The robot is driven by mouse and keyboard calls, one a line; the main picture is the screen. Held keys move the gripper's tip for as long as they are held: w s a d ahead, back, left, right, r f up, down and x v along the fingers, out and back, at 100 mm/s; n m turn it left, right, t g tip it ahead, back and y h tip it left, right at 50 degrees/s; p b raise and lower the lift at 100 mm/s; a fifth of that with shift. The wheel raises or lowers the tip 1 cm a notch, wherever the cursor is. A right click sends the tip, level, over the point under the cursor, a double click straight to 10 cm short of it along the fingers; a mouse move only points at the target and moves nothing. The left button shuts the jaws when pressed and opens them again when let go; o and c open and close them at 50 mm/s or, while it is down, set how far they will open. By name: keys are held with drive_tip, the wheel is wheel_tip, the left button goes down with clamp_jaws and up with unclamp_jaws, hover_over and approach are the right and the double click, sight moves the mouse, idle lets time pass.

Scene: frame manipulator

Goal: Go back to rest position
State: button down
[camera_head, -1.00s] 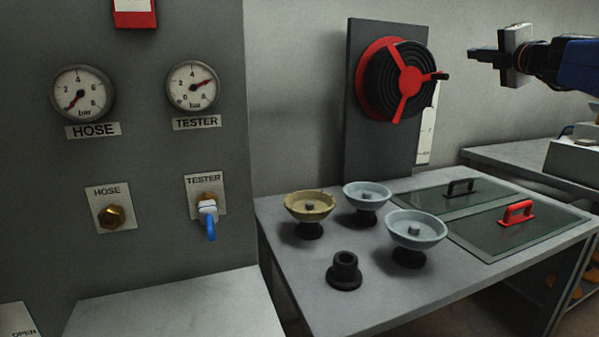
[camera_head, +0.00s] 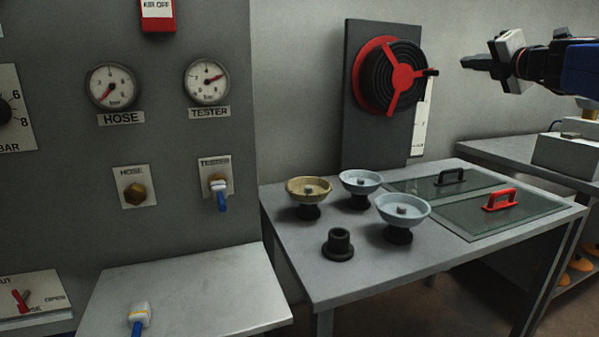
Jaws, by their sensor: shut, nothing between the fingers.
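My gripper (camera_head: 478,63) is at the upper right of the head view, in the air above the back of the grey table. Its dark fingers point left and are shut with nothing between them. My blue and black arm reaches in from the right edge. The gripper is to the right of the red and black hose reel (camera_head: 391,77) and apart from it.
The grey table (camera_head: 345,286) bears a yellowish bowl (camera_head: 308,189), two pale blue bowls (camera_head: 360,182) (camera_head: 402,210), a black fitting (camera_head: 339,244) and lids with black (camera_head: 451,177) and red (camera_head: 500,200) handles. A panel with gauges (camera_head: 111,86) stands left. A blue-hosed connector (camera_head: 139,316) lies on a shelf.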

drive_tip(key=s+a+f+n+g, duration=0.3)
drive_tip(key=s+a+f+n, duration=0.25)
drive_tip(key=f+n, duration=0.2)
drive_tip(key=s+a+f+n+g+y, duration=0.1)
drive_tip(key=s+a+f+n+g, duration=0.1)
drive_tip(key=s+a+f+n, duration=0.55)
drive_tip(key=s+a+f+n+g, duration=0.3)
drive_tip(key=a+f+n, duration=0.1)
drive_tip(key=f+n, duration=0.4)
drive_tip(key=s+d+f+n+g+h, duration=0.2)
drive_tip(key=s+f+n+g+h, duration=0.2)
drive_tip(key=s+f+n, duration=1.8)
wheel_tip(320, 180, down, 4)
drive_tip(key=shift+s+r+g, duration=0.1)
drive_tip(key=shift+s+g, duration=0.45)
drive_tip(key=shift+g, duration=0.05)
